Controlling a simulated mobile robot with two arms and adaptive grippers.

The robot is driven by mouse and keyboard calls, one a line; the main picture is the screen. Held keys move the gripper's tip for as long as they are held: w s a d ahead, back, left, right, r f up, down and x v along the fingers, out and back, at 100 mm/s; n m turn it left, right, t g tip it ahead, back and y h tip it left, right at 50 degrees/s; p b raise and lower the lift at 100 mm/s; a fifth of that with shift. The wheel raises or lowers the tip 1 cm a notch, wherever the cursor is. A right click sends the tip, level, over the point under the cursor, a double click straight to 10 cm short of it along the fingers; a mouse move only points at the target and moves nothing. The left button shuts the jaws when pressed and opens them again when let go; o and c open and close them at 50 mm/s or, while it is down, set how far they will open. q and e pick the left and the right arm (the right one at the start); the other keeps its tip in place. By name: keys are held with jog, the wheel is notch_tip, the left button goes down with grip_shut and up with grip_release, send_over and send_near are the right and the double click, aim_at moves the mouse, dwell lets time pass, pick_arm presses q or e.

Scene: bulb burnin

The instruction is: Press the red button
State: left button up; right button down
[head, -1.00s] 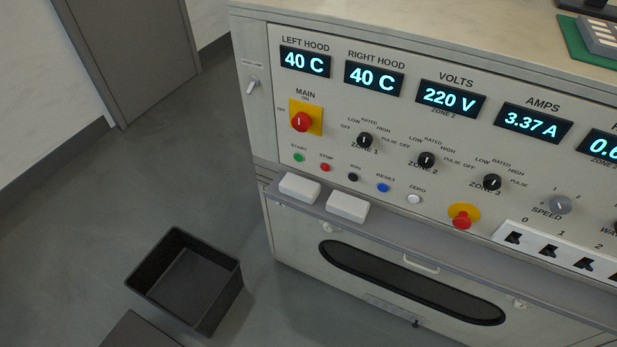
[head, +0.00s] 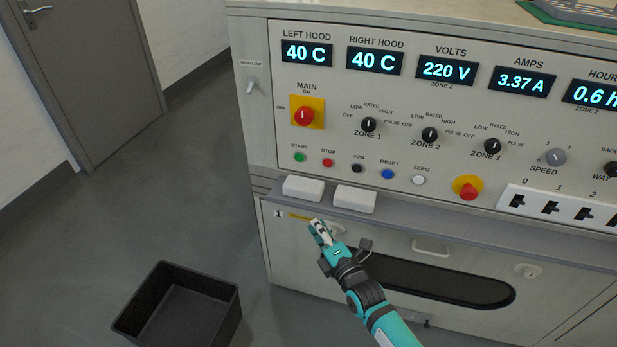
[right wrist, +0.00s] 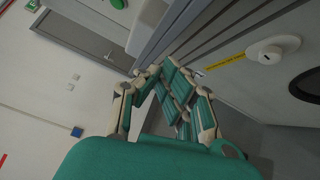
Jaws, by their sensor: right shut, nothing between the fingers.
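The small red button (head: 328,162) labelled STOP sits on the panel, between the green START button (head: 299,157) and the black JOG button (head: 357,168). A larger red mushroom button (head: 468,191) on a yellow disc is further right. My right gripper (head: 317,227) is shut and empty. It is below the red STOP button, just under the ledge, and touches no button that I can see. The right wrist view shows its fingers (right wrist: 165,80) closed together beside the cabinet front. My left gripper is not in view.
A grey ledge (head: 420,218) juts out below the buttons, with two white blocks (head: 304,187) on it. A red MAIN switch (head: 304,116) on a yellow plate is above. A black open bin (head: 222,315) stands on the floor at lower left.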

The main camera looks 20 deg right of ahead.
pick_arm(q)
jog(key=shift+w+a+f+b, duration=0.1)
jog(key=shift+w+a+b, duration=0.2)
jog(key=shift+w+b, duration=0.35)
pick_arm(e)
notch_tip(320, 180, up, 10)
jog(key=w+a+n+t+y, duration=0.1)
jog(key=n+t, duration=0.1)
jog(key=n, duration=0.1)
jog(key=shift+a+f+n+t, duration=0.25)
jog(key=shift+n+t, duration=0.05)
jog(key=shift+n, duration=0.1)
